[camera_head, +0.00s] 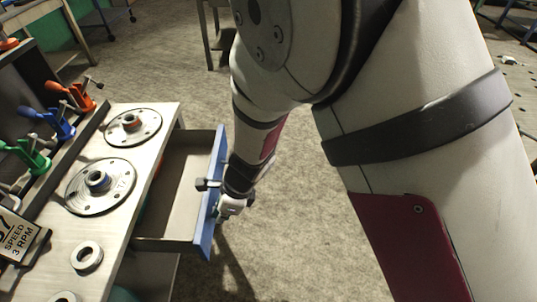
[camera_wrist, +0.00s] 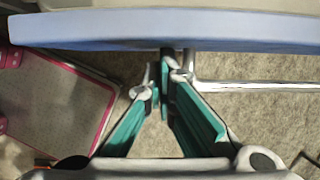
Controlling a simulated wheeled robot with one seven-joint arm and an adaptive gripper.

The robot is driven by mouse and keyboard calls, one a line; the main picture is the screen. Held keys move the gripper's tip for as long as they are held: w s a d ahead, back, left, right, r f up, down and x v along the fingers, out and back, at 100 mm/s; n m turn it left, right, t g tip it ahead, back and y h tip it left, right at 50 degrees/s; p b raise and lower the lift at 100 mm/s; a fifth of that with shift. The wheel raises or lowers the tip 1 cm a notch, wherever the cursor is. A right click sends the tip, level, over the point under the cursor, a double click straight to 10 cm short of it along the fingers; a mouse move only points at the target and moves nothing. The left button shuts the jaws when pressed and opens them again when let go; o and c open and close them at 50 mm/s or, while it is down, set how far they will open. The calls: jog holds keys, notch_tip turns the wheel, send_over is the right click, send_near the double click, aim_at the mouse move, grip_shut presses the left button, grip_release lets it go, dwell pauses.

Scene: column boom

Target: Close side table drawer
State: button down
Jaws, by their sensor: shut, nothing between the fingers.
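The side table (camera_head: 130,190) stands at the left in the head view. Its drawer (camera_head: 187,165) is pulled out to the right, with a blue front panel (camera_head: 212,195) and an empty-looking grey inside. My gripper (camera_head: 222,209) is at the outer face of the blue panel. In the wrist view my gripper (camera_wrist: 165,85) has its teal-padded fingers together, with nothing between them. The tips are at the lower edge of the blue drawer front (camera_wrist: 170,30); whether they touch it I cannot tell.
Metal discs (camera_head: 100,185) and rings (camera_head: 87,256) lie on the tabletop. Orange, blue and green clamps (camera_head: 50,122) line a rack at the left. A speed sign (camera_head: 20,240) stands at the lower left. The floor (camera_head: 290,230) right of the drawer is clear.

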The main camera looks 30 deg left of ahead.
jog(key=s+a+p, duration=0.2)
jog(key=a, duration=0.3)
jog(key=s+a+p, duration=0.2)
jog(key=s+a, duration=0.1)
jog(key=a, duration=0.2)
jog(key=s+a+p, duration=0.2)
jog(key=a, duration=0.3)
jog(key=shift+s+a, duration=0.15)
jog(key=shift+s, duration=0.15)
